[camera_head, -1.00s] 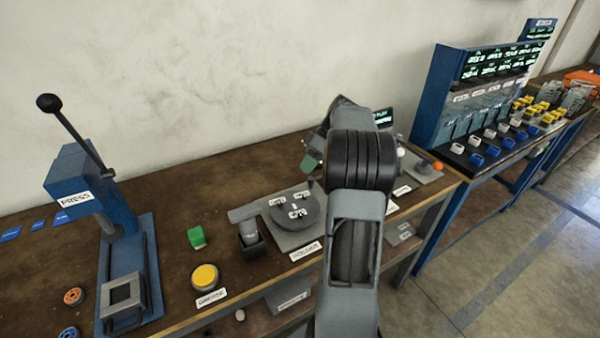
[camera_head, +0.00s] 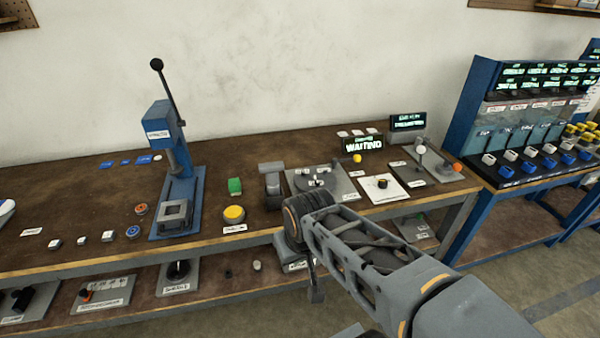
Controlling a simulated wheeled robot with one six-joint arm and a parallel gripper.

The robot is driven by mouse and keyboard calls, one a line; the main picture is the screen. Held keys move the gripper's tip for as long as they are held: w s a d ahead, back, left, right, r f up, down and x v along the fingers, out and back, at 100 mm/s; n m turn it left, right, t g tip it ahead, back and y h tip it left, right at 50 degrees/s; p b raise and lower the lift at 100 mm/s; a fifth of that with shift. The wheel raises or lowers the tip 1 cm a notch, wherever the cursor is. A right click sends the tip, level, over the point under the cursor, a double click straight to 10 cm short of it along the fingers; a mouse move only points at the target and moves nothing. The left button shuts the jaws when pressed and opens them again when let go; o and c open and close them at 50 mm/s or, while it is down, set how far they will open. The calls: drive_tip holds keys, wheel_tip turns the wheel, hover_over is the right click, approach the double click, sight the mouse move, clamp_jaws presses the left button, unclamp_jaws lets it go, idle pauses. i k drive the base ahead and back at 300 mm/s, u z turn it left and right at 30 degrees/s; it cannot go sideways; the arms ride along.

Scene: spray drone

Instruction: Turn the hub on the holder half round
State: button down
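The hub (camera_head: 316,179) is a dark grey disc with several small white-labelled parts on top. It sits on the holder, a light grey square plate (camera_head: 349,196) near the middle of the bench. My arm crosses from the lower right and covers the plate's front edge. My gripper (camera_head: 316,294) hangs at the arm's far end, in front of the bench edge and below the holder in the picture. It is apart from the hub. Its fingers are small and dark, and I cannot tell whether they are open.
A dark clamp-like block (camera_head: 271,183) stands left of the holder. A screen (camera_head: 362,144) behind reads WAITING. A white plate with a black knob (camera_head: 383,187) lies right.

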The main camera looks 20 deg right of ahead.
sight(306, 182)
drive_tip(key=u, duration=0.45)
drive_tip(key=k, duration=1.1)
drive_tip(key=z, duration=0.3)
drive_tip(key=i, duration=0.55)
drive_tip(key=z, duration=0.6)
drive_tip(key=i, duration=0.8)
drive_tip(key=u, duration=0.55)
drive_tip(key=i, duration=0.4)
drive_tip(key=u, duration=0.4)
